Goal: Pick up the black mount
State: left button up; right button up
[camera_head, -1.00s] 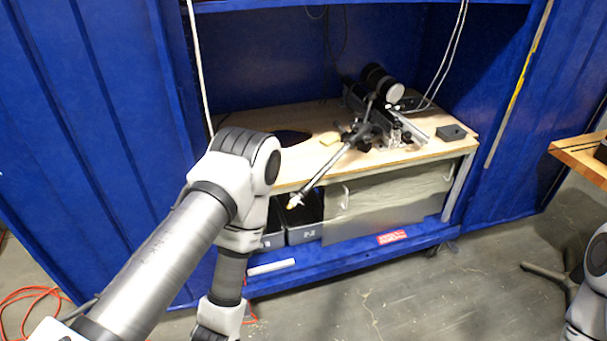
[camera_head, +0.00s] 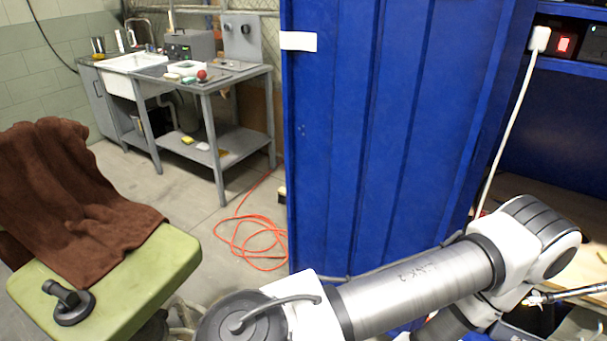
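A black mount (camera_head: 70,302) with a round base and a short stubby arm lies on the front left part of the green chair seat (camera_head: 150,285). My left arm crosses the lower right of the head view, its elbow in front of the blue cabinet. The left gripper is out of the picture. My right gripper and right arm are not in view. No gripper is near the mount.
A brown towel (camera_head: 75,205) drapes over the chair's back and seat. A blue cabinet wall (camera_head: 385,130) stands in the middle, with a wooden bench behind my elbow. An orange cable (camera_head: 255,240) lies coiled on the floor. A grey sink table (camera_head: 215,82) stands at the back.

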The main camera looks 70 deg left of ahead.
aim_at(72, 309)
jog(key=u, duration=4)
jog(key=k+l, duration=0.3)
jog(key=k+l+z, duration=0.1)
jog(key=k+l, duration=0.25)
jog(key=k+l+z, duration=0.1)
jog(key=k+l, duration=0.15)
jog(key=l, duration=0.3)
